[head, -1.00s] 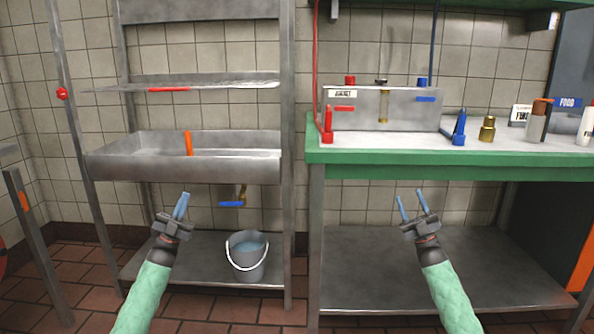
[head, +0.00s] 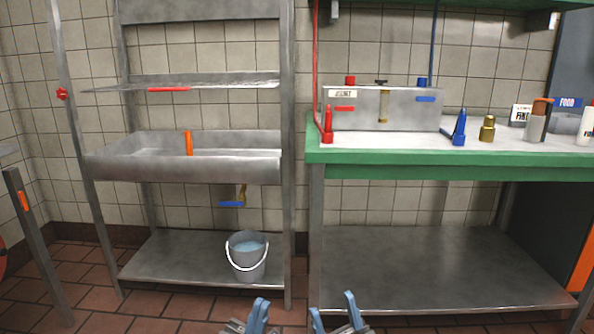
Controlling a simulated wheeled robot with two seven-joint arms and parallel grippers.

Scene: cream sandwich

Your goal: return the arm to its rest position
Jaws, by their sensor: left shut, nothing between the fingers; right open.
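My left gripper (head: 256,318) shows at the bottom edge of the head view, low in front of the metal sink stand. Its blue fingers are together and hold nothing. My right gripper (head: 333,312) is just to its right, also at the bottom edge. Its two blue fingers are apart with nothing between them. Both grippers are cut off by the frame's lower edge, and the arms behind them are out of view. Neither gripper touches anything that I can see.
A metal sink (head: 105,166) is on the left, with a bucket of water (head: 246,262) on its lower shelf. A green-edged counter (head: 400,157) on the right bears a metal box (head: 400,105), red and blue bottles and a brass piece. The counter's lower shelf (head: 430,265) is clear.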

